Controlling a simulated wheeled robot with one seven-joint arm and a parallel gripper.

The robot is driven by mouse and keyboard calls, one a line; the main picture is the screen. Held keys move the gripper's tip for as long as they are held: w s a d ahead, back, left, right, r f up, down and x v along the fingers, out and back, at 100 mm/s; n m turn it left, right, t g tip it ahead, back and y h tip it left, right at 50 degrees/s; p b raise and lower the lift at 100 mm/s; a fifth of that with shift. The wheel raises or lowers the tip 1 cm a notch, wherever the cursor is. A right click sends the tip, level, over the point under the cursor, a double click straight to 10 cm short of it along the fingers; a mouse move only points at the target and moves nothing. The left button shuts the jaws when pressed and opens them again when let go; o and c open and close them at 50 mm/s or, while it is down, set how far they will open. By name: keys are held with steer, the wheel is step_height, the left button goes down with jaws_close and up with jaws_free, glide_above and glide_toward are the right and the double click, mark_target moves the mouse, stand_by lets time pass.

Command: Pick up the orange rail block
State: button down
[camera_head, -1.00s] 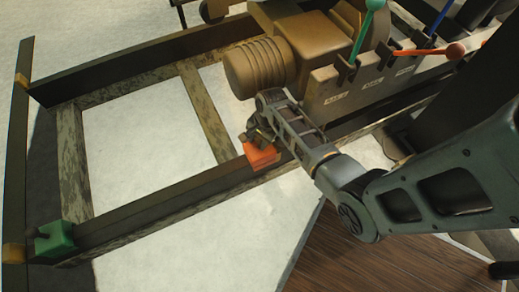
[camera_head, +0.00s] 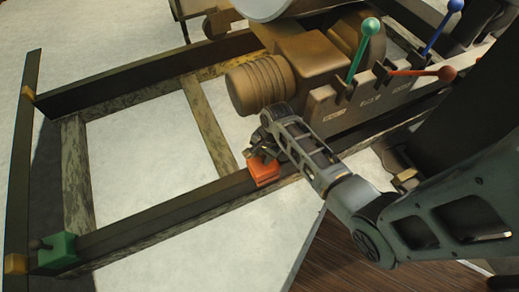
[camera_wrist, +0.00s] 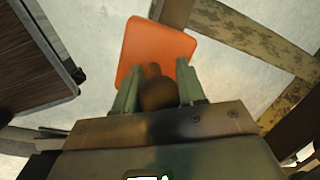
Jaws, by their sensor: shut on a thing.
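The orange rail block (camera_head: 264,174) shows at the near long rail (camera_head: 160,214), right of the picture's middle left. In the wrist view the orange block (camera_wrist: 158,45) lies just ahead of my gripper (camera_wrist: 158,80). A brown rounded knob (camera_wrist: 158,95) sits between the two pale green fingers, which are shut on this knob of the block. In the head view my gripper (camera_head: 262,152) is right above the block and hides part of its top. Whether the block touches the rail or is slightly clear of it I cannot tell.
A green block (camera_head: 58,250) with a dark knob is at the rail's left end. A brown ribbed cylinder (camera_head: 258,86) and a housing with green, red and blue levers (camera_head: 365,50) stand close behind my arm. Pale floor shows inside the frame.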

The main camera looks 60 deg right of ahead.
steer(key=s+a+p, duration=0.3)
steer(key=s+a, duration=0.5)
steer(key=s, duration=0.4)
steer(key=shift+s+a, duration=0.4)
